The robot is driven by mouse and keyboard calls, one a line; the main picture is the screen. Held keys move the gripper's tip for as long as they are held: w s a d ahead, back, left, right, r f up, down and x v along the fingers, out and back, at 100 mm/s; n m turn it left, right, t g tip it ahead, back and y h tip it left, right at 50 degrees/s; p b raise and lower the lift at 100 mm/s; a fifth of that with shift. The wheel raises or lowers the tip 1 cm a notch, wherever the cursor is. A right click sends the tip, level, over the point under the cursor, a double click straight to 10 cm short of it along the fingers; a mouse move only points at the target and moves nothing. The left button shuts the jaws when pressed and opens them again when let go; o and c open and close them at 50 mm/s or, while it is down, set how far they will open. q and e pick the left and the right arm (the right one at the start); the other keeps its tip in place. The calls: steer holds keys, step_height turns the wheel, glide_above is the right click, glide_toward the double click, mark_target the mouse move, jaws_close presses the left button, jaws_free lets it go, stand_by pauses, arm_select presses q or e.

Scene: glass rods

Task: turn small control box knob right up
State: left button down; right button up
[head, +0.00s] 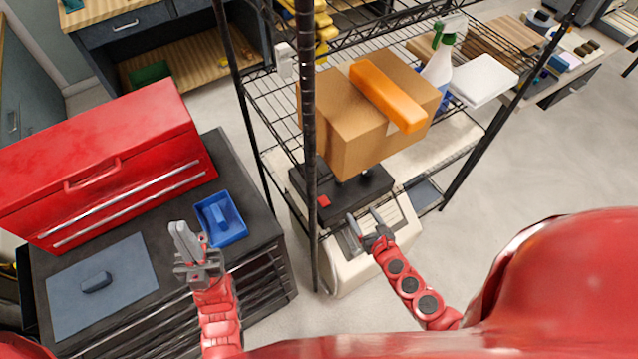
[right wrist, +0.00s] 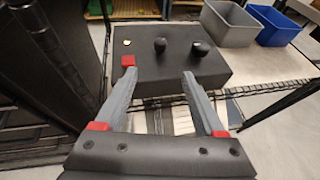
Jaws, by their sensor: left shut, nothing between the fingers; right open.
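My left gripper (head: 182,232) is shut and empty above the black cabinet.
A cardboard box (head: 345,130) with an orange bar (head: 388,95) on it stands above the control box. A black shelf post (head: 309,150) rises left of it. A blue tray (head: 236,225) and red toolbox (head: 110,170) sit on the cabinet. Bins (right wrist: 228,25) stand behind.

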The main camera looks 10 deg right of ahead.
mark_target(341, 190)
steer(key=b+x, duration=0.4)
steer(key=x, duration=1.3)
steer(key=shift+w, duration=0.1)
jaws_close()
